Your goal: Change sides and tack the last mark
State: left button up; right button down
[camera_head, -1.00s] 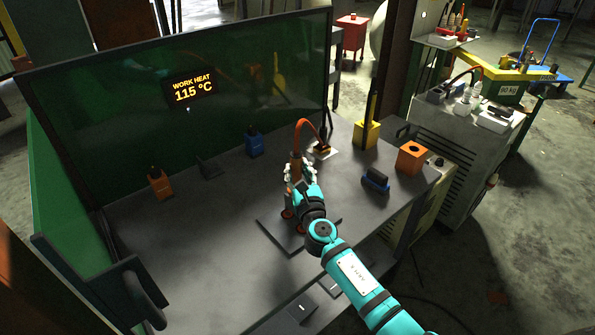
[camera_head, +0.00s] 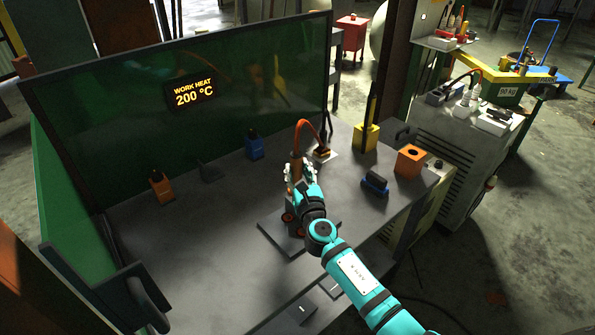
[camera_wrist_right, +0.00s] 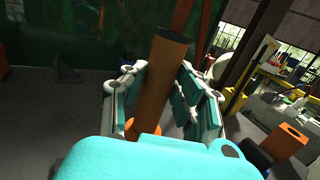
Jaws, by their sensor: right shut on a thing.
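My right gripper (camera_head: 301,174) is shut on an orange-brown torch (camera_head: 296,163), held roughly upright over the dark plate (camera_head: 270,238) on the bench. In the right wrist view the torch (camera_wrist_right: 161,85) stands as a thick brown cylinder between the teal and white fingers. An orange cable (camera_head: 305,122) arcs from its top toward a small block on the bench. Small reddish round parts (camera_head: 288,217) show by the plate under my wrist; my arm hides much of the work, and the torch tip and any mark cannot be made out. My left gripper is not in view.
A display (camera_head: 193,94) on the green screen reads "WORK HEAT 200 °C". The bench (camera_head: 190,255) holds an orange holder (camera_head: 161,186), a blue holder (camera_head: 254,145), a yellow block (camera_head: 366,137), a dark blue block (camera_head: 375,184) and an orange box (camera_head: 410,158). The front left bench is clear.

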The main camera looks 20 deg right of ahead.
aim_at(298, 157)
notch_tip(298, 157, up, 8)
jog(key=p, duration=0.6)
jog(key=shift+f+p, duration=0.15)
jog(key=shift+p, duration=0.15)
jog(key=shift+f, duration=0.15)
